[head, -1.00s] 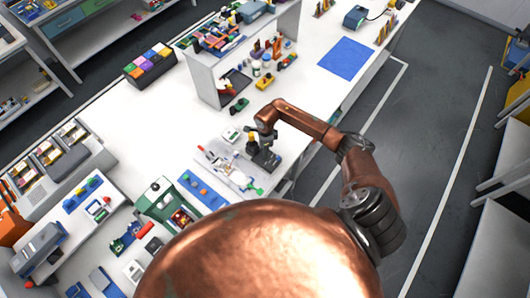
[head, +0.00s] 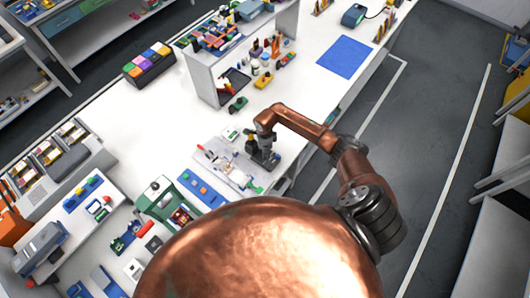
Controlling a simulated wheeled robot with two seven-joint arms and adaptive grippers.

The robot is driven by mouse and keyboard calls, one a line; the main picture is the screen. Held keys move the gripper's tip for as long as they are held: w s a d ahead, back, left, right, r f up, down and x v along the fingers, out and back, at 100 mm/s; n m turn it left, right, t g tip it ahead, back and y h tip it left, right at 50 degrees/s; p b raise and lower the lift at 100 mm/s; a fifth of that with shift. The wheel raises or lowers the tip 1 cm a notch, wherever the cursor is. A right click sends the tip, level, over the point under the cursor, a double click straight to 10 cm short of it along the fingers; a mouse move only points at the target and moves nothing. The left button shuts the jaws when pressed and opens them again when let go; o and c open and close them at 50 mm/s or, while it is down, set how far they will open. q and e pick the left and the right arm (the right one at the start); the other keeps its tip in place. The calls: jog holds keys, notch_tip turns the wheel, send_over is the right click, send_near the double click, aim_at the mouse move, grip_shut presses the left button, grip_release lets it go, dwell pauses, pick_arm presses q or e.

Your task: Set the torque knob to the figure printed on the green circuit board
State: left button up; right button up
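My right arm comes in from the right, and its dark gripper (head: 263,158) points down at the right part of a pale tray (head: 226,167) on the white bench. Small white, red and green items lie on the tray beside it. The fingers are too small and dark to tell open from shut, or whether they touch anything. A small green-and-white item (head: 230,134) lies just behind the tray; I cannot tell whether it is the circuit board. I cannot make out the torque knob or any printed figure. My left gripper is not in view.
A green-framed device (head: 158,199) and a blue strip (head: 201,189) stand left of the tray. A white shelf unit (head: 205,82) stands behind. A blue mat (head: 343,57) lies at the back right. The bench middle (head: 150,120) is mostly clear.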

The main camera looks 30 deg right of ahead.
grip_shut()
jog(key=shift+m+b, duration=0.7)
jog(key=shift+m, duration=0.2)
jog(key=shift+m+b, duration=0.35)
jog(key=shift+m, duration=0.55)
jog(key=m, duration=0.3)
jog(key=shift+b, duration=0.4)
jog(key=shift+m, duration=1.6)
